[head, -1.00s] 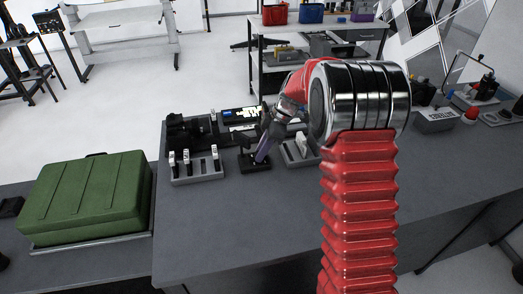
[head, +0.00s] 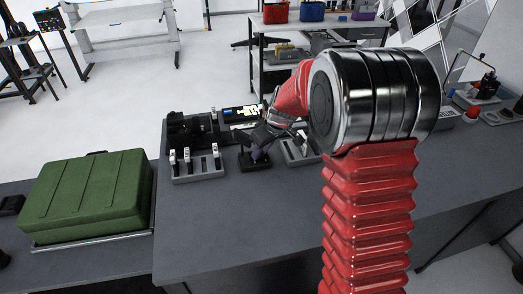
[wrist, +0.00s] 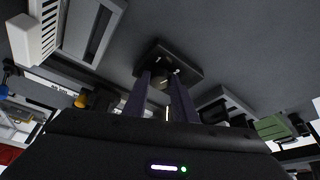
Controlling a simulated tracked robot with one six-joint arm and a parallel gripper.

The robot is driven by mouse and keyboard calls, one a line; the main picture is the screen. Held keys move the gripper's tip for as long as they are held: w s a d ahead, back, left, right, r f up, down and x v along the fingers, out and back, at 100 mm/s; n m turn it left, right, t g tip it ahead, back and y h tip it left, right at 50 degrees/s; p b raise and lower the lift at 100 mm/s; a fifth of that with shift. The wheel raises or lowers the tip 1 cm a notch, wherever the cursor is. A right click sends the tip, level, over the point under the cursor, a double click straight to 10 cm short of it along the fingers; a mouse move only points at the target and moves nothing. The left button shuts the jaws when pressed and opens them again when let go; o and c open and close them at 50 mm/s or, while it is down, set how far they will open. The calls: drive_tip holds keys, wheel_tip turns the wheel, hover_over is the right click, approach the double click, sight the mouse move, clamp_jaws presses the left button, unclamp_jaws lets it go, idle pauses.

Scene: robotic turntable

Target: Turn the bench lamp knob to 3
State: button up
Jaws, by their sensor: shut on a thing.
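The bench lamp knob (wrist: 160,83) is a small light piece on a dark square base (wrist: 170,60) in the wrist view. The base (head: 254,164) shows in the head view on the grey workbench, between the grey switch block and a light grey unit. My gripper (wrist: 161,90) is over the base, with its two dark purple fingers on either side of the knob, shut on it. In the head view my gripper (head: 259,152) is tilted and covers the knob. I cannot read the dial marks or the number the knob points to.
A grey block with several white levers (head: 197,164) stands close to the left of the base. A light grey unit (head: 298,153) is close on the right. A green case (head: 85,197) lies at left. The bench front is clear.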

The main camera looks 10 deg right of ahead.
drive_tip(key=shift+a+m+t+h, duration=0.15)
drive_tip(key=shift+m+h, duration=0.25)
drive_tip(key=shift+m, duration=0.65)
drive_tip(key=shift+a+m+t+h, duration=0.15)
drive_tip(key=shift+m+h, duration=0.25)
drive_tip(key=shift+m, duration=0.65)
drive_tip(key=shift+d+m, duration=0.1)
drive_tip(key=shift+m, duration=0.2)
drive_tip(key=o, duration=1)
drive_tip(key=shift+o, duration=0.2)
drive_tip(key=v, duration=1.3)
drive_tip(key=shift+r, duration=0.4)
drive_tip(key=shift+s, duration=0.1)
